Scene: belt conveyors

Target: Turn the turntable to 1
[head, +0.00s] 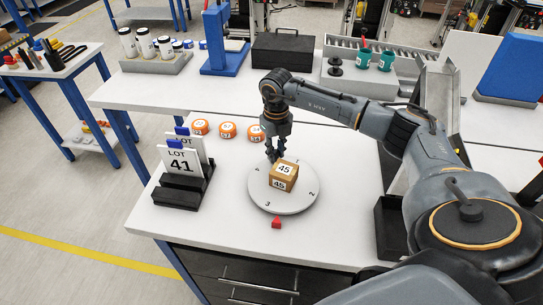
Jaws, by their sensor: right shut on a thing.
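The round grey turntable (296,205) lies on the white bench, with numbers along its rim. The 3 is at its near left and the 2 at its right; the 1 cannot be seen. A red pointer (276,223) sits at its near edge, a little right of the 3. A brown box (284,176) labelled 45 stands on the turntable. My right gripper (272,157) points down at the turntable's far side, close behind the box, and is shut; its grip point is small and partly hidden. My left gripper is not in view.
Black holders with LOT 41 cards (182,163) stand left of the turntable. Several orange rolls (228,131) lie behind it. A black bin (388,230) is at the right.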

